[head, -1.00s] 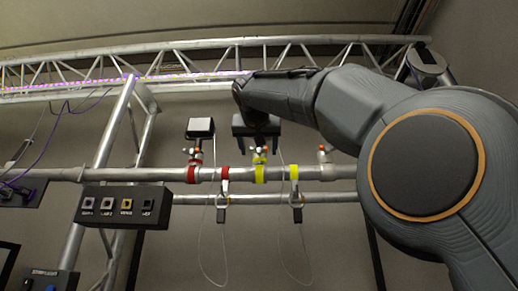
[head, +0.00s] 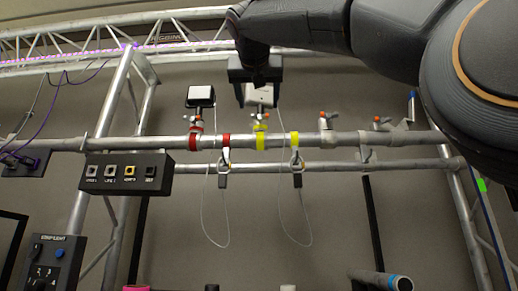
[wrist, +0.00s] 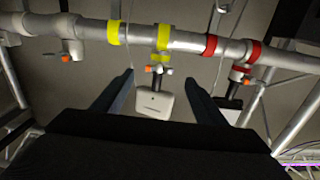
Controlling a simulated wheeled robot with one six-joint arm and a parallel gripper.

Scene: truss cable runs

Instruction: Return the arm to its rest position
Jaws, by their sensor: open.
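My gripper (head: 255,70) is open, high in front of the truss, with my dark grey arm reaching in from the upper right. In the wrist view the two fingers (wrist: 158,76) stand wide apart. A white box-shaped device (wrist: 153,103) on a yellow-banded clamp shows between them, beyond the gripper and apparently not held. In the head view this device (head: 261,95) is partly hidden behind the gripper.
A second white device (head: 200,96) stands on a red-banded clamp to the left. Thin cable loops (head: 205,215) hang below the pipes. A black socket box (head: 125,175) is at left. Free clamps (head: 326,120) sit to the right. The upper truss (head: 190,45) runs close behind my arm.

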